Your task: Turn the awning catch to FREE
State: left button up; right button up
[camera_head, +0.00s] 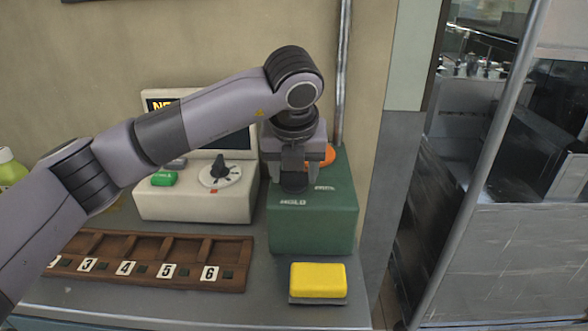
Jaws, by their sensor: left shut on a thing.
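A green box (312,222) stands at the back right of the counter, with white lettering on its top edge that looks like HOLD at the left and a second, unreadable label farther right. My left gripper (293,185) points down onto the top of this box. It is shut on the awning catch, which the fingers and palm hide, so its exact angle cannot be told. A round orange part (328,156) shows just right of and behind the gripper. My right gripper is not in view.
A white console (190,205) with a black dial, a green button and a screen stands left of the box, partly behind my left arm. A numbered wooden rack (160,249) and a yellow block (318,280) lie in front. A metal pole (480,170) stands at right.

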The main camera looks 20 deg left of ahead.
pick_arm(q)
jog(key=o, duration=1)
jog(key=shift+o, duration=0.2)
jog(key=shift+r, duration=0.15)
jog(key=v, duration=0.7)
jog(key=shift+s, duration=0.15)
